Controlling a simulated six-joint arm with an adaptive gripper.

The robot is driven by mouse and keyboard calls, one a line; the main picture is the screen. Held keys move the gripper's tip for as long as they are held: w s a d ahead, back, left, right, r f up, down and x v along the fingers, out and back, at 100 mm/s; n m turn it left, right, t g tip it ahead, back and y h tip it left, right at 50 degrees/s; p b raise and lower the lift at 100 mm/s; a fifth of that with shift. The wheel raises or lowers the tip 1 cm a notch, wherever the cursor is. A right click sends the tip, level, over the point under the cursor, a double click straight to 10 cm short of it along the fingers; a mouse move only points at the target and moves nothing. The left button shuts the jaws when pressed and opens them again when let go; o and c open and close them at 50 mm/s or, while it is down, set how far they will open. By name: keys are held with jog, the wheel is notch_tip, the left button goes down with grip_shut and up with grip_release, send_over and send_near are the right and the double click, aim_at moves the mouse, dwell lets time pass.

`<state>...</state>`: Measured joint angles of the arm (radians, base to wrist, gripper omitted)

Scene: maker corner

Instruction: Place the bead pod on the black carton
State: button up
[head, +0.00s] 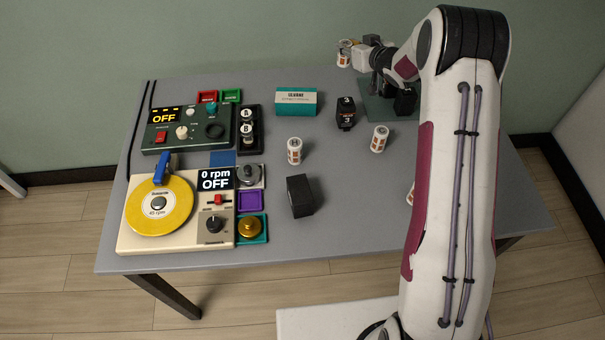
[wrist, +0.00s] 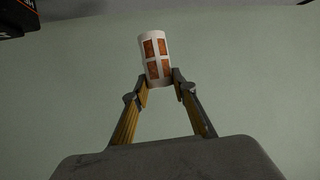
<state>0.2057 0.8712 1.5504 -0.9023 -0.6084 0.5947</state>
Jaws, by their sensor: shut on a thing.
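My gripper (head: 352,52) is shut on a bead pod (wrist: 155,58), a white cylinder with orange windows. The pod also shows in the head view (head: 343,57), held up in front of the wall at the table's back edge. In the wrist view my fingertips (wrist: 160,82) grip its lower part. A plain black carton (head: 300,196) sits on the middle of the grey table, well in front of my gripper and to its left. Its top looks bare. Two similar pods stand on the table, one at the centre (head: 294,151) and one to the right (head: 379,139).
A teal box (head: 296,101) and a black block marked 3 (head: 346,114) stand behind the carton. A turntable unit (head: 160,205) and a green control box (head: 185,128) fill the table's left. The grey surface (head: 345,225) right of the carton is clear.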

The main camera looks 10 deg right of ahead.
notch_tip(320, 180, up, 4)
jog(key=s+d+f, duration=0.1)
jog(key=s, duration=0.1)
notch_tip(320, 180, up, 2)
jog(key=r+n+g+y, duration=0.1)
jog(key=n+g+y, duration=0.8)
jog(key=n+g, duration=0.3)
send_over(305, 189)
jog(key=shift+f+n+t, duration=0.25)
jog(key=shift+n+t, duration=0.15)
jog(key=shift+n, duration=0.1)
jog(key=shift+f, duration=2.9)
jog(key=shift+f, duration=0.1)
jog(key=shift+f, duration=2)
jog(key=shift+f, duration=0.1)
